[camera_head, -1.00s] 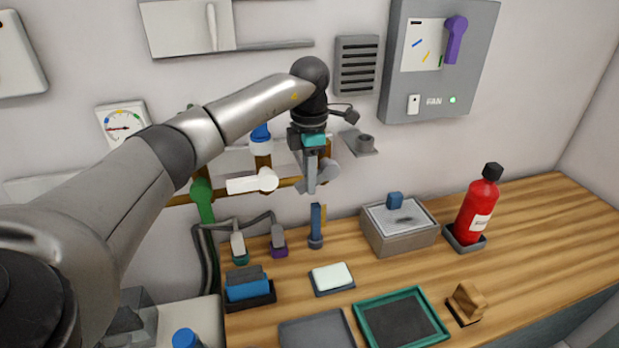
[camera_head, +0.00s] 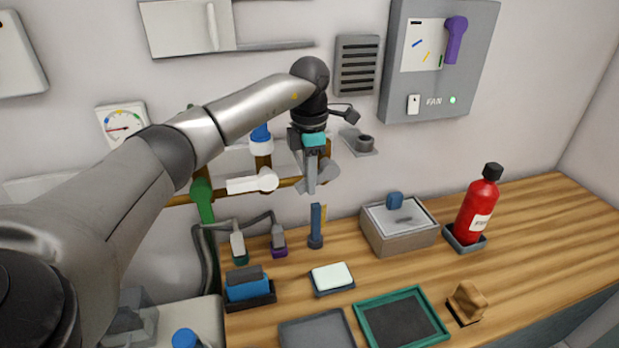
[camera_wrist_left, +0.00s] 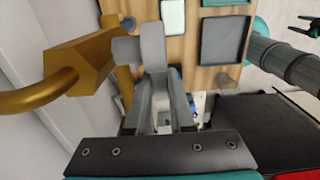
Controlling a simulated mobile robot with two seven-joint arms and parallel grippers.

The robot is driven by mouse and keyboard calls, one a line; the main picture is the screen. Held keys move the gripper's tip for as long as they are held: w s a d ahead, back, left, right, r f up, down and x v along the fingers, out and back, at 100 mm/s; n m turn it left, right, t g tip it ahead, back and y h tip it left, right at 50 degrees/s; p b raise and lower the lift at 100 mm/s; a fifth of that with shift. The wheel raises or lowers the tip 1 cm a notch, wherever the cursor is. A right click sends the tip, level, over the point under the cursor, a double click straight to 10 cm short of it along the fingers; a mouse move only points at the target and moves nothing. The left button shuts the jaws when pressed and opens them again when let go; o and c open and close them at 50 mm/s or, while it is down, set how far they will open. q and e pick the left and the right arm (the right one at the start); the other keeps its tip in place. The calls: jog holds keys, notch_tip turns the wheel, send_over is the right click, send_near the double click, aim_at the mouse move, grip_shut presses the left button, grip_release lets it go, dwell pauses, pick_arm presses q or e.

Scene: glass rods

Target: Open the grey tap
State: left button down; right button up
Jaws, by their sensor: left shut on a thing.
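The grey tap (camera_head: 329,176) is on the brown pipework at the wall, right of the white tap, in the head view. My left gripper (camera_head: 311,187) is at it, fingers pointing down, and hides part of it. In the left wrist view the grey tap handle (camera_wrist_left: 152,42) lies at the fingertips, beside a gold-brown valve body and pipe (camera_wrist_left: 75,68). My left gripper (camera_wrist_left: 160,85) is shut on the handle there. The exact contact is partly hidden by the fingers. My right gripper's fingers do not show.
The white tap (camera_head: 250,183) and green tap (camera_head: 203,203) are on the pipes to the left. Below stand a slim blue-grey upright piece (camera_head: 316,225), a lidded grey box (camera_head: 400,238) and a red bottle (camera_head: 477,212). A grey cup holder (camera_head: 364,144) is close right of the gripper.

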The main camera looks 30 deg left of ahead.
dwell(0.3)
pick_arm(q)
jog(key=shift+f+b, duration=0.2)
jog(key=shift+b, duration=0.15)
jog(key=f+t+h+b, duration=0.1)
jog(key=t+h+b, duration=0.1)
jog(key=shift+w+d+f+b, duration=0.1)
jog(key=shift+w+b, duration=0.05)
jog(key=shift+b, duration=0.25)
jog(key=shift+w+d+t+h+b, duration=0.15)
jog(key=shift+t+h+b, duration=0.15)
jog(key=shift+t+b, duration=0.3)
jog(key=c, duration=0.8)
grip_release()
jog(key=p+v, duration=0.1)
jog(key=v, duration=1.4)
jog(key=shift+p, duration=0.3)
